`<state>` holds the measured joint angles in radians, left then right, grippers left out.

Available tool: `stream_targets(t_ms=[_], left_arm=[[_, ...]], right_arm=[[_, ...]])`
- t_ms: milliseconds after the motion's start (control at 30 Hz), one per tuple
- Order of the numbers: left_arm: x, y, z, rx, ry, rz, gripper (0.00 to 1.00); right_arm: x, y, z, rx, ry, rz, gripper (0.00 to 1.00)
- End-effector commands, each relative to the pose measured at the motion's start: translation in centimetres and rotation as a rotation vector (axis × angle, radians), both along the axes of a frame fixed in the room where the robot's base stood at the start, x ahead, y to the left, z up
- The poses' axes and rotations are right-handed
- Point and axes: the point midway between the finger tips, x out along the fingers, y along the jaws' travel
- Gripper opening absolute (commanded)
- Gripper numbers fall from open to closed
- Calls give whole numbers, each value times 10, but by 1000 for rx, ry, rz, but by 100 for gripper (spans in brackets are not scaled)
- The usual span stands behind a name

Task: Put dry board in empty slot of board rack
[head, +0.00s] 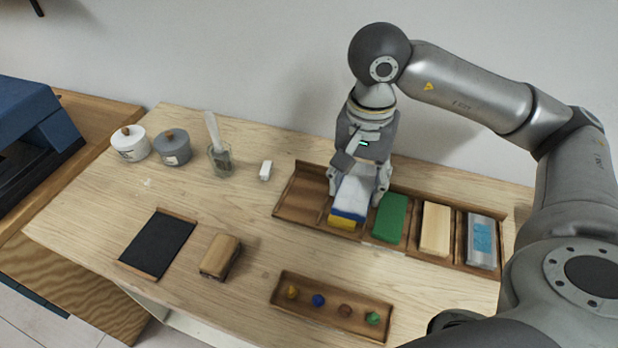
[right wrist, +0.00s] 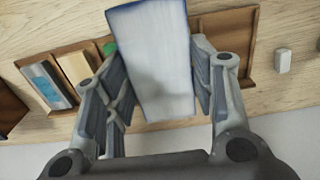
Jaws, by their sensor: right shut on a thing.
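My right gripper (head: 358,188) is shut on a white board (head: 352,194) with a blue edge, its fingers on either side of it. In the right wrist view the board (right wrist: 152,60) stands out between the fingers. The board is over the wooden board rack (head: 283,214), in front of the compartment with a yellow board (head: 342,222), mostly hidden behind it. I cannot tell whether they touch. The rack's leftmost compartment (head: 303,193) looks empty. To the right sit a green board (head: 390,217), a pale wooden board (head: 435,228) and a grey-blue board (head: 482,241). My left gripper is not in view.
A small white block (head: 265,170), a glass with a tool (head: 220,160) and two lidded pots (head: 172,147) stand left of the rack. In front are a black mat (head: 158,243), a wooden block (head: 220,255) and a tray of small coloured pieces (head: 333,308).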

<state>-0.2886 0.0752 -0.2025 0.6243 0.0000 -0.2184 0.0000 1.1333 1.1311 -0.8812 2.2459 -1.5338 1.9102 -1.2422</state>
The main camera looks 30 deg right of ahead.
Motion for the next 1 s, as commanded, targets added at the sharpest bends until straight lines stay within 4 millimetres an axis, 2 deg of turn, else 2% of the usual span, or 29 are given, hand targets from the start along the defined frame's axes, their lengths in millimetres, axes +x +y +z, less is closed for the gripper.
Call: stream_targets(t_ms=[100,233,367,500,700,900,1000], left_arm=[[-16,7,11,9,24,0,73],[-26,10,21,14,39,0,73],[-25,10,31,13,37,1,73],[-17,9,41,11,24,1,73],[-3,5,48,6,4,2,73],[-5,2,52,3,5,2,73],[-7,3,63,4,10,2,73]], right_arm=[[23,6,-7,1,5,0,27],[52,13,-19,2,4,-1,27],[77,19,-31,1,3,-1,27],[100,23,-59,-1,6,-2,27],[119,27,-84,0,1,-1,27],[128,29,-95,-1,2,0,27],[127,29,-107,-3,6,-1,27]])
